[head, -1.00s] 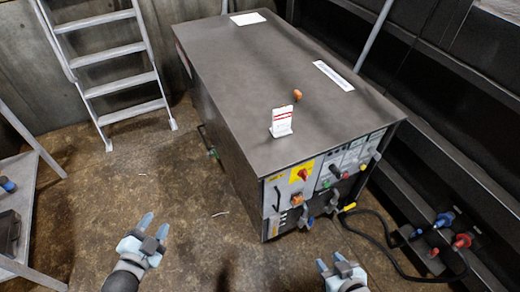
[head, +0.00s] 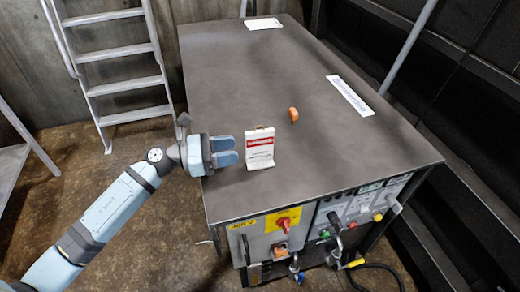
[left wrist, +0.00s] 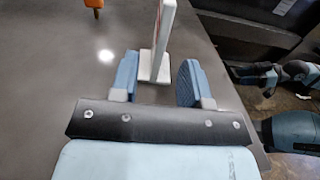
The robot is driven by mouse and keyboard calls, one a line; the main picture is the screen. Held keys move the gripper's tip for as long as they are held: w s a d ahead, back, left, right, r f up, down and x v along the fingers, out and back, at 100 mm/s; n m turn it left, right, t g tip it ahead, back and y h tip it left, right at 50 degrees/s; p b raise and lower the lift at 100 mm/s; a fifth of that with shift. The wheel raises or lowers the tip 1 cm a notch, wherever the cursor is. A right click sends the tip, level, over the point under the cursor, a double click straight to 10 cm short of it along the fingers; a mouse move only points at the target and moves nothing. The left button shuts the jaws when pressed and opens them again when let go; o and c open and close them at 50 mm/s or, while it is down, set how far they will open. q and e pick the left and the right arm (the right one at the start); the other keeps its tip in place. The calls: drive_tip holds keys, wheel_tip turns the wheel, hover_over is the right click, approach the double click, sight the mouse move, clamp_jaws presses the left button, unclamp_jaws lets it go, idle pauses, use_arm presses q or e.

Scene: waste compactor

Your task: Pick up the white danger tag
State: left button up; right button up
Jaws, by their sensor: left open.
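The white danger tag (head: 260,150) with a red band stands upright on a small white base on top of the grey cabinet, near its front left edge. My left gripper (head: 228,151) is just left of the tag in the head view, pointing at it. In the left wrist view the tag (left wrist: 162,45) is seen edge-on, just beyond and between the open fingertips (left wrist: 157,78). The fingers look empty, with the tag's base close to the left finger. My right gripper is not in the head view.
The cabinet top (head: 330,150) is mostly clear. An orange object (head: 293,115) stands behind the tag to the right. White labels (head: 350,95) lie flat on the top. The front panel has a red switch (head: 284,224) and several knobs. A ladder (head: 115,70) leans at the back left.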

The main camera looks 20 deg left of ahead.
sight(257, 160)
use_arm(q)
drive_tip(key=x, duration=0.7)
drive_tip(key=shift+w+d+f+p, duration=0.1)
drive_tip(key=shift+d+f+p, duration=0.15)
drive_tip(key=shift+f+p, duration=0.15)
drive_tip(key=shift+c, duration=0.4)
clamp_jaws()
